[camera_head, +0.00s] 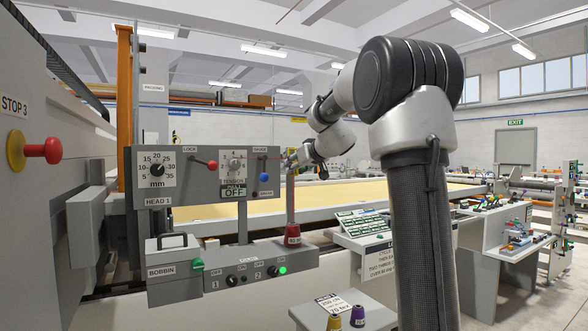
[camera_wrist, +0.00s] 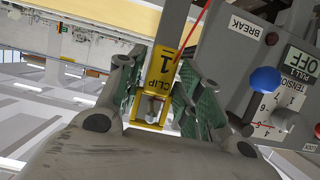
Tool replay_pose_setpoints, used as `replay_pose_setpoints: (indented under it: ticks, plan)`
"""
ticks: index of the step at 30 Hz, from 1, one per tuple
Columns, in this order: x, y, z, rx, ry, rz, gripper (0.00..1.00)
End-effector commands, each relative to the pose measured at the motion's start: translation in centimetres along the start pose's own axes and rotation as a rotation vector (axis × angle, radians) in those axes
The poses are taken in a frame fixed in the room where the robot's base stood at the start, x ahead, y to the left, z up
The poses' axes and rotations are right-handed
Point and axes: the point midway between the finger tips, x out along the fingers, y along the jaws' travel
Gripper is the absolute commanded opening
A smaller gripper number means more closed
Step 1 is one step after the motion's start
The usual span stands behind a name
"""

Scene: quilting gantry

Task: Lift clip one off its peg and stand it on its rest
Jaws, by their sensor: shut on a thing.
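Clip one (camera_wrist: 163,68), a yellow piece lettered "CLIP 1", sits between the green-padded fingers of my gripper (camera_wrist: 156,88) in the wrist view. The gripper is shut on it. A grey bar (camera_wrist: 176,22) runs from the clip to the top of that picture. In the head view my gripper (camera_head: 291,161) is at the right end of the head panel, small and partly blurred into the background, and the clip is not clear there. A grey post with a red base (camera_head: 292,235) stands below it. I cannot make out the peg or name the rest.
The grey head panel (camera_head: 185,212) with knobs and levers is close beside my gripper; its blue knob (camera_wrist: 264,79) is nearby in the wrist view. A red thread (camera_wrist: 195,25) passes by the clip. A switch box (camera_head: 235,278) is below. Cones stand on a small table (camera_head: 345,301).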

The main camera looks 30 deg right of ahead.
Motion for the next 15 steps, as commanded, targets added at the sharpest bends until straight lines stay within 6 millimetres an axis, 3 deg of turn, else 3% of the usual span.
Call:
replay_pose_setpoints:
  ticks: [15]
  plan:
    - [-0.53,0.00,-0.16,0.001,0.001,0.000,0.17]
